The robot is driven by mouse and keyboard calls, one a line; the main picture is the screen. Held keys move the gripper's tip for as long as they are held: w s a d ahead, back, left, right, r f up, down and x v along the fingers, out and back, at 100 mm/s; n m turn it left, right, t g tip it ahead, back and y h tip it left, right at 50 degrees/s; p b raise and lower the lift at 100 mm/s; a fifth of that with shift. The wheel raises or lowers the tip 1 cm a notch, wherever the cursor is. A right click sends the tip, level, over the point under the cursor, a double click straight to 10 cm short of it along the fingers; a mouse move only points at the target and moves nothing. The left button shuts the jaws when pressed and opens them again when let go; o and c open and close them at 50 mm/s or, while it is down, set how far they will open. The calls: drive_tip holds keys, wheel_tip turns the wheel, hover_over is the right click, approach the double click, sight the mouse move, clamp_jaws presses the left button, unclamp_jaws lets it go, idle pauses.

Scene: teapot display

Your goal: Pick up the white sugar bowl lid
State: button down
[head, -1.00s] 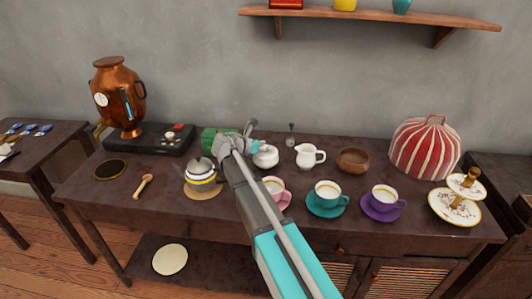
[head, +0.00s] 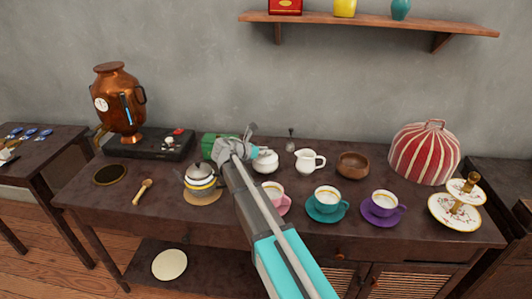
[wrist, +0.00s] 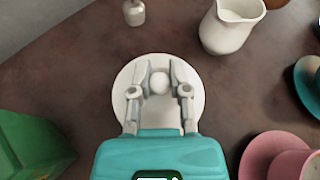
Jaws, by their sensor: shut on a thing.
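The white sugar bowl (head: 266,165) stands near the back middle of the table, partly behind my gripper in the head view. Its round white lid (wrist: 120,92) fills the middle of the wrist view, with a small round knob (wrist: 159,83) at its centre. My gripper (wrist: 160,76) is above the lid, its two fingers on either side of the knob and shut on it. In the head view my gripper (head: 256,143) is at the top of the bowl. The lid appears to rest on the bowl; any gap between them cannot be made out.
A white jug (head: 308,160) stands to the right, a green box (head: 212,145) to the left. Pink (head: 274,194), teal (head: 327,200) and purple (head: 383,203) cups are in front. A small shaker-like item (wrist: 134,12) is behind. A wall shelf (head: 370,24) hangs above.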

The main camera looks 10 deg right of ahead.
drive_tip(key=shift+r+p, duration=1.4)
drive_tip(key=shift+r, duration=0.15)
drive_tip(key=s+a+r+p, duration=0.4)
drive_tip(key=s+r+p, duration=0.5)
drive_tip(key=s, duration=0.4)
drive_tip(key=shift+s+r+p, duration=0.2)
drive_tip(key=shift+r+p, duration=0.2)
